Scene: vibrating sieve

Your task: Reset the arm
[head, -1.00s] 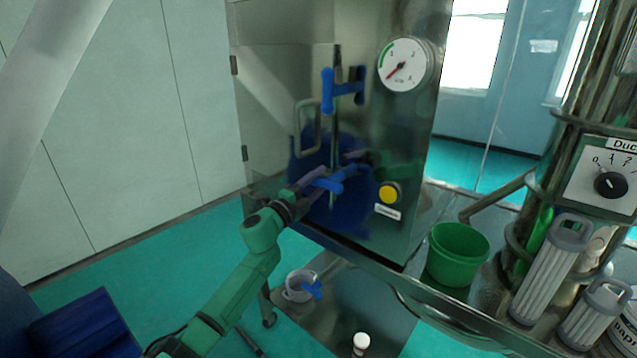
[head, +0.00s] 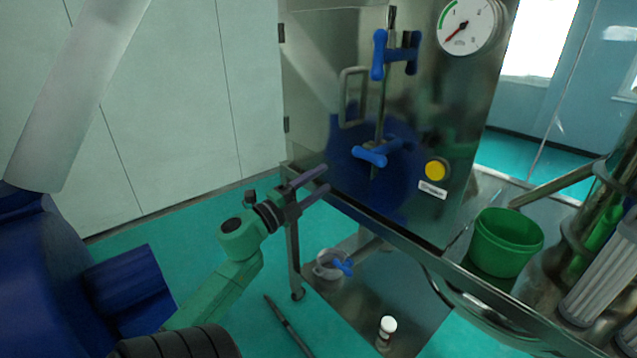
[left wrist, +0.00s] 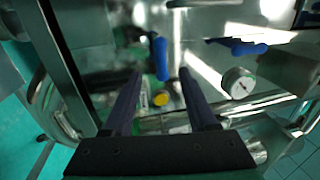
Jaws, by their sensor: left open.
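My left arm is green and comes in from the lower left in the head view. Its gripper (head: 311,187) is open and empty, in front of the lower left corner of the steel cabinet (head: 420,120). It is apart from the blue lower handle (head: 371,156) on the cabinet door. In the left wrist view the two dark fingers of the left gripper (left wrist: 158,82) are spread with nothing between them. The yellow button (left wrist: 160,99) and the gauge (left wrist: 238,84) show beyond. My right gripper is not in view.
The blue upper handle (head: 396,54) is on the door rod. A green bucket (head: 505,243) stands on the steel bench right of the cabinet. A white-capped bottle (head: 386,332) and a pot with a blue handle (head: 331,264) sit below.

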